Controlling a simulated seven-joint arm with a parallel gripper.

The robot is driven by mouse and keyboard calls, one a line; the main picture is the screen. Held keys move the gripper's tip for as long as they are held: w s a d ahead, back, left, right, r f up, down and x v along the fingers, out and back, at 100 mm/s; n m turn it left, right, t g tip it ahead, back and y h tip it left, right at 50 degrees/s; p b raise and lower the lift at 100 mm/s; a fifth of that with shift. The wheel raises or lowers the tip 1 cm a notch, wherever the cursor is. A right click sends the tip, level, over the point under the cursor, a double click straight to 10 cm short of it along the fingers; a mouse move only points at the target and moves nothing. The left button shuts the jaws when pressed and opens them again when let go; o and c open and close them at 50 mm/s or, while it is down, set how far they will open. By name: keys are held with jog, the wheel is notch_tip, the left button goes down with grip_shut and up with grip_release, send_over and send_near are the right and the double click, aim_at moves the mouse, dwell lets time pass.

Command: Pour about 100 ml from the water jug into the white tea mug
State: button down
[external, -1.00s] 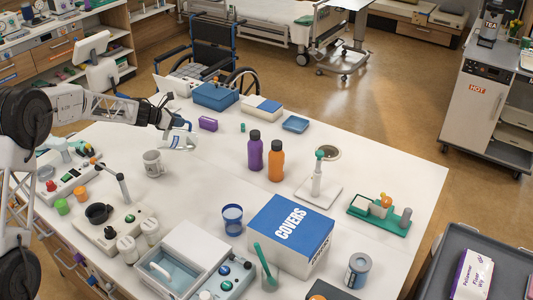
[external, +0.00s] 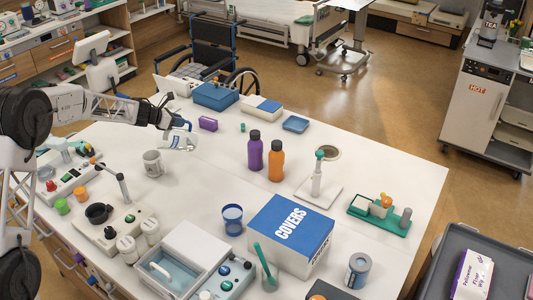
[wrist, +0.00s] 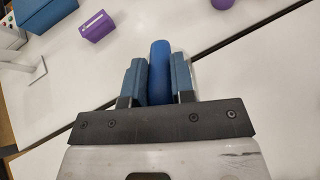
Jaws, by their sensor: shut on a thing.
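The water jug (external: 180,141), clear with blue on its upper part, is at the end of my arm near the table's far left side. My gripper (external: 171,123) is shut on its blue handle, which shows between the two fingers in the wrist view (wrist: 160,72). The inside of the mug is not clear.
A purple box (external: 208,124) lies just right of the jug. Purple (external: 255,151) and orange (external: 276,161) bottles stand farther right. A device with a thin upright arm (external: 122,188) stands front left of the mug. The table between mug and bottles is clear.

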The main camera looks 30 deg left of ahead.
aim_at(189, 121)
jog(key=shift+w+d+f, duration=0.1)
jog(key=shift+w+f, duration=0.1)
jog(key=shift+w, duration=0.05)
jog(key=shift+w+d+f+g+y, duration=0.15)
jog(key=shift+w+f+g+y, duration=0.15)
jog(key=shift+f+g, duration=0.25)
jog(key=shift+w+d+f+g+y, duration=0.1)
jog(key=shift+w+f+g+y, duration=0.1)
jog(key=shift+w+f+g, duration=0.25)
jog(key=shift+w+d+f+g+y, duration=0.15)
jog(key=shift+w+g, duration=0.15)
jog(key=shift+g, duration=0.15)
jog(key=shift+w+d+f+g+y, duration=0.15)
jog(key=shift+w+g, duration=0.1)
jog(key=shift+g, duration=0.2)
jog(key=shift+w+d+f+g+y, duration=0.15)
jog(key=shift+w+d+f+g, duration=0.05)
jog(key=shift+w+g, duration=0.35)
jog(key=shift+w+d+f+g+y, duration=0.15)
jog(key=shift+w+f+g, duration=0.05)
jog(key=shift+w+g, duration=0.3)
jog(key=shift+w+d+f+g+y, duration=0.25)
jog(key=shift+w+f+g+y, duration=0.1)
jog(key=shift+w+f+g, duration=0.4)
jog(key=shift+w+d+f+g+y, duration=0.3)
jog(key=shift+w+f+g, duration=0.3)
jog(key=shift+g, duration=0.2)
jog(key=shift+w+d+f+g+y, duration=0.2)
jog(key=shift+w+f+g+y, duration=0.15)
jog(key=shift+w+f+g, duration=0.35)
